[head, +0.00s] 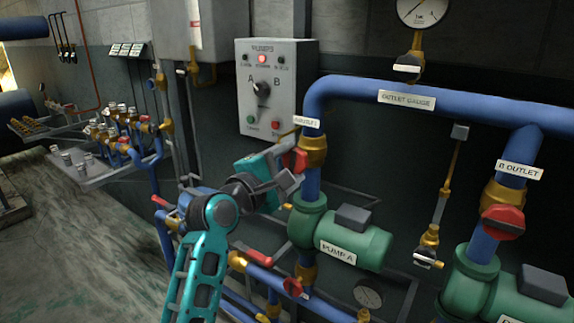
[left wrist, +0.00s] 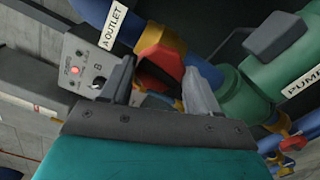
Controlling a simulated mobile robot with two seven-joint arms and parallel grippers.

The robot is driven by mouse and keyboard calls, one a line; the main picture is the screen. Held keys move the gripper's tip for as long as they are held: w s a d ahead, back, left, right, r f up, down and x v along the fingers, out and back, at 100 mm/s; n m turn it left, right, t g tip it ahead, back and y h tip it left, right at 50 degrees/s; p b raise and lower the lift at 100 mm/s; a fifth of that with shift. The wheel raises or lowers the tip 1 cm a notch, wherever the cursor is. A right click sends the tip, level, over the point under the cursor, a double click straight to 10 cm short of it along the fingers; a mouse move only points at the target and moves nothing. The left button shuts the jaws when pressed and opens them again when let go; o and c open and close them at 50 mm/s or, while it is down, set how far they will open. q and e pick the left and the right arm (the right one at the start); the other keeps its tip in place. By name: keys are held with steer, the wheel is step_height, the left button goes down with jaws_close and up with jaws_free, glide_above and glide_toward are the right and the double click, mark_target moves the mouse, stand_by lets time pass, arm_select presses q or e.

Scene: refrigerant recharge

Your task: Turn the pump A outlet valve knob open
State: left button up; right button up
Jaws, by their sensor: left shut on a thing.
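The red pump A outlet valve knob (head: 295,158) sits on a brass valve body (head: 313,150) in the blue vertical pipe above the green pump A (head: 345,240). My left gripper (head: 288,172) is at the knob from the left. In the left wrist view the red knob (left wrist: 161,52) lies between the two grey fingers of my left gripper (left wrist: 158,78), which is shut on it. The label "A OUTLET" (left wrist: 113,26) shows beside it there. Part of the knob is hidden by the fingers in the head view. My right gripper is not in view.
The pump panel (head: 272,88) with an A/B selector and a lit red lamp is on the wall behind. The B outlet valve's red knob (head: 503,221) is at the right. Blue pipes and red-handled valves (head: 253,256) lie below my left gripper.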

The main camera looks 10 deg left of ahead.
arm_select(q)
steer(key=shift+r+n, duration=0.15)
steer(key=shift+n, duration=0.45)
steer(key=o, duration=1.1)
steer(key=shift+w, duration=0.1)
steer(key=shift+c, duration=0.2)
